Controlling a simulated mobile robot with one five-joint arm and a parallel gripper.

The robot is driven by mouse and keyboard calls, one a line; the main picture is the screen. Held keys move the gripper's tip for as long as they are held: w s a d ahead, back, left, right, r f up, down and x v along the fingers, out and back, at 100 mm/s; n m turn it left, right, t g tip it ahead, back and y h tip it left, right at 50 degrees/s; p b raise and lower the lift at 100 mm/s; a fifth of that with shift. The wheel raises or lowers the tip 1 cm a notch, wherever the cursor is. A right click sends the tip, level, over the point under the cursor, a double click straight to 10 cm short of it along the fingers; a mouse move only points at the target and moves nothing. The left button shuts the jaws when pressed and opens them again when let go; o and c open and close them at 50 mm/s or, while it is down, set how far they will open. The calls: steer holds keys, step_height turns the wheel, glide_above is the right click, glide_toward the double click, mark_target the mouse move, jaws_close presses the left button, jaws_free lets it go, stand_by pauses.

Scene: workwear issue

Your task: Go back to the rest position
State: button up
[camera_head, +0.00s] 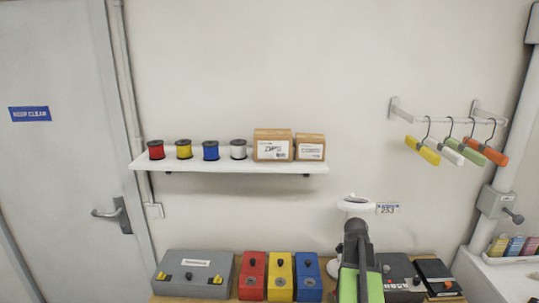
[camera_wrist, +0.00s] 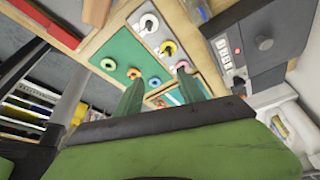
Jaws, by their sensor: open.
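My gripper (camera_wrist: 163,92) shows in the wrist view with its two green fingers apart and nothing between them. Beyond the fingers lies a green panel (camera_wrist: 121,48) with small coloured rings on it; the fingers look apart from it. In the head view, a dark and green part of my arm stands at the bottom, right of centre, in front of the bench. The fingertips cannot be made out there.
In the head view, red (camera_head: 252,277), yellow (camera_head: 280,277) and blue (camera_head: 308,277) boxes stand beside a grey case (camera_head: 194,274). A white ring-shaped lamp (camera_head: 354,205) rises behind my arm. A wall shelf (camera_head: 225,166) holds spools and cartons; hangers hang from a rail (camera_head: 447,121).

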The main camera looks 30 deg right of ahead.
steer(key=w+a+f+n+t+b, duration=0.1)
steer(key=w+a+n, duration=0.4)
steer(key=a, duration=0.7)
steer(key=w+a+f+n+t+b, duration=0.1)
steer(key=w+a+n, duration=0.4)
steer(key=a, duration=0.8)
steer(key=w+a+f+n+t+b, duration=0.1)
steer(key=w+a+f+n, duration=0.4)
steer(key=a, duration=0.7)
steer(key=shift+a+n+y+b, duration=0.2)
steer(key=shift+n+y+b, duration=0.15)
steer(key=shift+b, duration=0.55)
steer(key=a+n+y, duration=0.2)
steer(key=a+n, duration=0.5)
steer(key=n, duration=0.5)
steer(key=shift+s+f+n+t, duration=0.2)
steer(key=shift+s+n+t, duration=0.1)
steer(key=shift+s+n, duration=0.1)
